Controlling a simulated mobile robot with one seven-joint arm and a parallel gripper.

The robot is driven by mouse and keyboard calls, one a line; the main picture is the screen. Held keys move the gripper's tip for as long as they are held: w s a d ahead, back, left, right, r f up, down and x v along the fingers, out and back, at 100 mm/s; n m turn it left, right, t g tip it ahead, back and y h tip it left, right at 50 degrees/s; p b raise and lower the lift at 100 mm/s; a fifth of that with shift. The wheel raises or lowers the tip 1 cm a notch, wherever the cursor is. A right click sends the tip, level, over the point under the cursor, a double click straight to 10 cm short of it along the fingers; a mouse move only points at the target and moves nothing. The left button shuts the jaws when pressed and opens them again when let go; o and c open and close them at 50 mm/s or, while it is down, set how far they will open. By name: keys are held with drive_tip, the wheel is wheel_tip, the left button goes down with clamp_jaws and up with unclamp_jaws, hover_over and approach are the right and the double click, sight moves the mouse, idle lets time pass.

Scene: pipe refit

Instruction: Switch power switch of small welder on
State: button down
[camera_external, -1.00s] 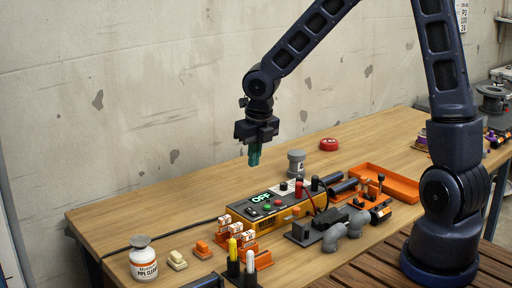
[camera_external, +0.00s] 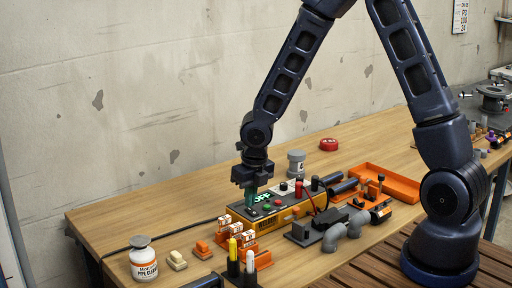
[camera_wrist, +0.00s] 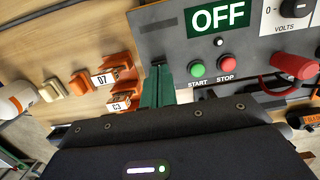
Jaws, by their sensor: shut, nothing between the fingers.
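The small welder (camera_external: 272,222) is a yellow box with a dark top panel, lying on the wooden bench. Its display (camera_wrist: 219,16) reads OFF. A green START button (camera_wrist: 196,69) and a red STOP button (camera_wrist: 226,65) sit below the display. My gripper (camera_external: 252,197) points down at the left end of the panel, its teal fingers shut and empty. In the wrist view the fingers (camera_wrist: 157,70) overlap the panel's left part, left of START. I cannot make out the power switch; the fingers may hide it. Contact with the panel cannot be told.
Orange numbered blocks (camera_external: 224,222) stand close to the left of the welder. A red cable plugs into its right side. Grey pipe elbows (camera_external: 335,236) and an orange tray (camera_external: 385,178) lie to the right. A white bottle (camera_external: 142,258) stands at the front left.

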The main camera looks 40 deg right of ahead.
drive_tip(key=shift+f, duration=0.4)
drive_tip(key=shift+w+f, duration=0.1)
